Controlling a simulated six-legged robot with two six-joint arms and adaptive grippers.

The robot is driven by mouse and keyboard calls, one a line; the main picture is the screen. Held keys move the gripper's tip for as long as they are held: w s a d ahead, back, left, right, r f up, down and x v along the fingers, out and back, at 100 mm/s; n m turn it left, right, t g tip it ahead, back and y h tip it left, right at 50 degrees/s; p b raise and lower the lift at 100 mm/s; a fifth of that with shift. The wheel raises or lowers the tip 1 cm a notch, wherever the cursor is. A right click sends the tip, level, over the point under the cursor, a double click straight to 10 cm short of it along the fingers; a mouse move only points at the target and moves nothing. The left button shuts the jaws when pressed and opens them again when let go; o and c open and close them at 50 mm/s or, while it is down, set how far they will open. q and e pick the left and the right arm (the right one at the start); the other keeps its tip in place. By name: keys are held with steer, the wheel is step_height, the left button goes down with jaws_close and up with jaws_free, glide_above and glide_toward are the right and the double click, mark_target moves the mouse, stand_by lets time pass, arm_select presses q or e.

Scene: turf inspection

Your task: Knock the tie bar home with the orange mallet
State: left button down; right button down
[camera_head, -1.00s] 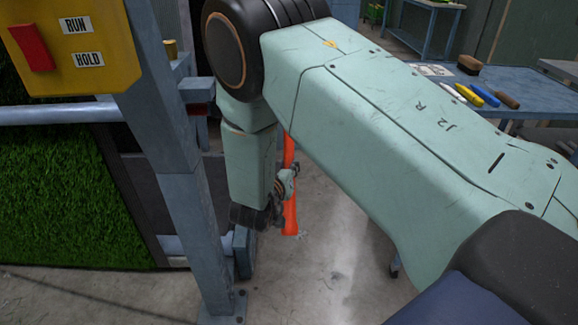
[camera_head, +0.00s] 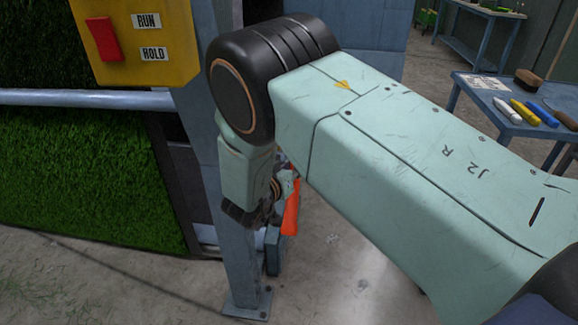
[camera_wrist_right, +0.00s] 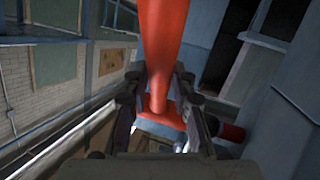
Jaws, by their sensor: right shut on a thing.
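My right gripper (camera_head: 277,193) is low beside the blue-grey post, mostly hidden behind my own right arm. In the right wrist view the gripper (camera_wrist_right: 159,112) is shut on the orange mallet (camera_wrist_right: 162,45), whose orange shaft rises between the fingers to the top edge. Part of the mallet (camera_head: 292,212) shows in the head view as an orange strip, clear of the floor. A dark cylinder with a red end (camera_wrist_right: 232,132) shows right of the fingers in the wrist view. I cannot tell which part is the tie bar. My left gripper is not in view.
A yellow RUN/HOLD panel (camera_head: 150,75) is at the upper left by the blue-grey post (camera_head: 238,265). Green turf (camera_head: 90,180) hangs behind a pale rail (camera_head: 70,98). A blue bench (camera_head: 505,118) with several tools stands right. Concrete floor is open at lower centre.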

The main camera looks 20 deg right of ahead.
steer(key=s+d+p, duration=0.1)
steer(key=s+d, duration=0.3)
steer(key=d, duration=0.2)
steer(key=shift+d+r, duration=0.15)
steer(key=shift+d, duration=0.15)
steer(key=w+a, duration=0.5)
steer(key=a, duration=0.3)
steer(key=shift+w+a, duration=0.2)
steer(key=shift+a, duration=0.1)
steer(key=shift+s, duration=0.1)
